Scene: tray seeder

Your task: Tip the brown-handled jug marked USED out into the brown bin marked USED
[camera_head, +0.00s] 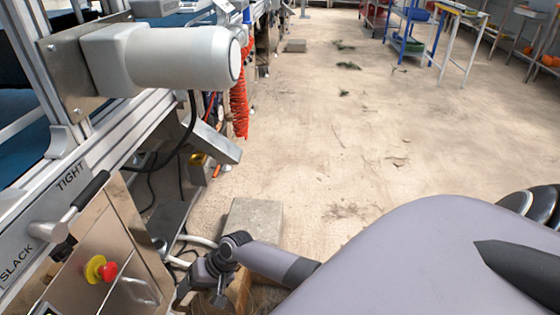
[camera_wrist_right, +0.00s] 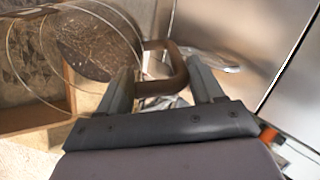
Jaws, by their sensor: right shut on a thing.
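My right gripper (camera_head: 207,278) is low beside the steel machine in the head view. In the right wrist view my right gripper (camera_wrist_right: 163,76) is shut on the brown handle (camera_wrist_right: 179,72) of a clear jug. The jug (camera_wrist_right: 135,28) has thin transparent walls, and a dark speckled round mass (camera_wrist_right: 98,45) shows through them. The mark on the jug is not visible. A brown wooden-sided bin (camera_wrist_right: 55,111) lies below and left of the jug; its edge also shows in the head view (camera_head: 243,289). No label on it is readable. My left gripper is out of view.
The steel machine cabinet (camera_head: 130,250) with a red stop button (camera_head: 108,271) and a slack/tight lever (camera_head: 82,204) stands close on the left. A grey block (camera_head: 254,217) lies beyond my gripper. The floor to the right is mostly open.

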